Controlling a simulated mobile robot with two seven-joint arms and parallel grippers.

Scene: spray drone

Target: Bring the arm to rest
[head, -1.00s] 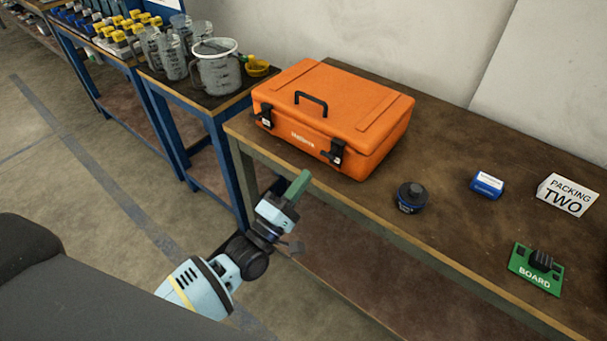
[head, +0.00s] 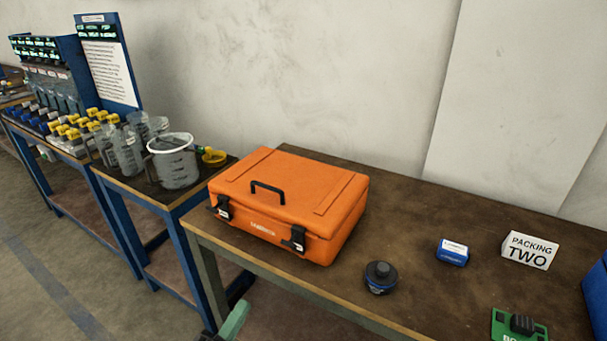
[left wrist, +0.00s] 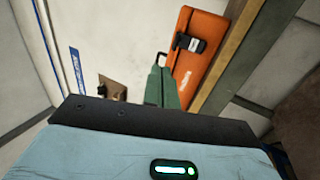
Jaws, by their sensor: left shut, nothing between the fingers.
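My left gripper (head: 234,320) shows at the bottom edge of the head view, below and in front of the table's front edge. Its green fingers are shut with nothing between them. The fingers also show in the left wrist view (left wrist: 161,85), apart from anything. A closed orange case (head: 285,205) sits on the brown table, up and to the right of the gripper; it also shows in the left wrist view (left wrist: 200,60). The rest of my left arm is outside the head view. My right gripper is in neither view.
The brown table (head: 420,215) holds a dark round pot (head: 380,277), a blue box (head: 453,252), a "PACKING TWO" sign (head: 529,250) and a green board (head: 508,328). On a blue-framed table at left stand a white-rimmed jug (head: 174,160) and clear jugs (head: 127,152). The wall is behind.

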